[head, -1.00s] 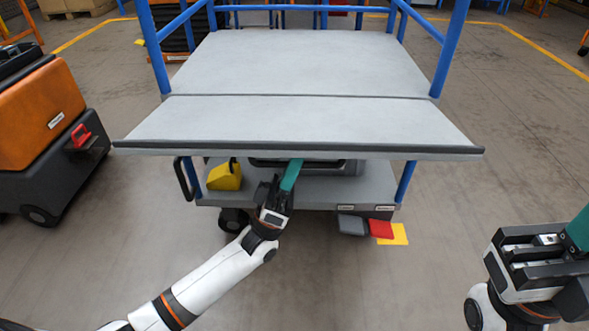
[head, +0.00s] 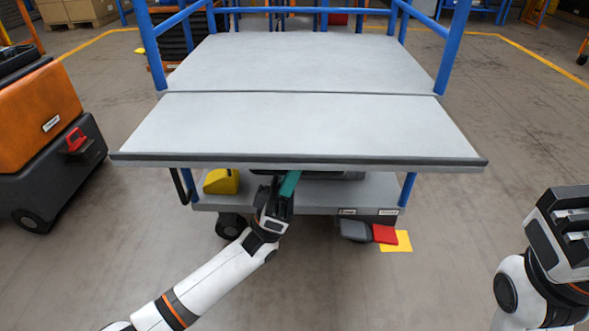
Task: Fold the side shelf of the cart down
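The cart's side shelf (head: 300,128) is a wide grey panel with a dark front edge. It sticks out toward me from the cart's grey top deck (head: 300,62), along a dark seam. It is still up, not hanging down. My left gripper (head: 287,184) is below the shelf's front edge, left of centre, with one teal finger showing. Its tips meet the shelf's underside in the picture, and whatever lies there is hidden, so I cannot tell its opening or contact. My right gripper (head: 570,230) is at the right edge, away from the cart, its fingers not clearly visible.
The lower deck (head: 330,195) carries a yellow wedge-shaped thing (head: 221,181). Grey, red (head: 385,234) and yellow pieces show below its right front. An orange and black machine (head: 45,125) stands at left. Blue rails (head: 453,45) rise around the top deck. Floor at right is clear.

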